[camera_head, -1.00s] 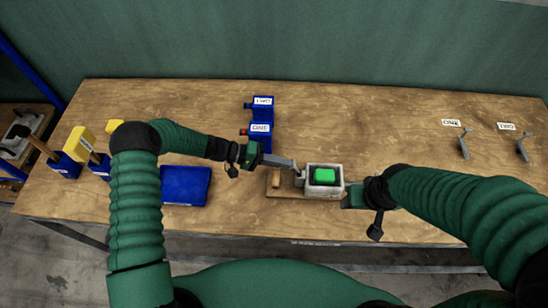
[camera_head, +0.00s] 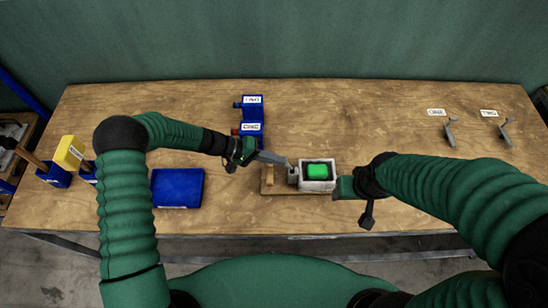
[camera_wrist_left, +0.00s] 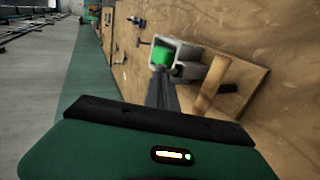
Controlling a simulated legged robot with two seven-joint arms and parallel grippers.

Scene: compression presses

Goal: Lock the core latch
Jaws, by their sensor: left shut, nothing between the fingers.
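A pale grey box (camera_head: 331,183) with a bright green block (camera_head: 317,171) inside sits on a small wooden board (camera_head: 270,189) near the table's front edge. A small grey part, perhaps the latch, stands at the box's left side (camera_head: 293,176). My left gripper (camera_head: 288,163) is shut and empty, its tips at the box's upper left corner; I cannot tell whether they touch. In the left wrist view, the shut fingers (camera_wrist_left: 162,72) point at the box and green block (camera_wrist_left: 163,53). My right gripper (camera_head: 338,187) is at the box's right side, its fingers mostly hidden.
Labelled blue fixtures (camera_head: 250,112) stand behind; grey hooks (camera_head: 449,133) stand at right. The table's back middle is clear.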

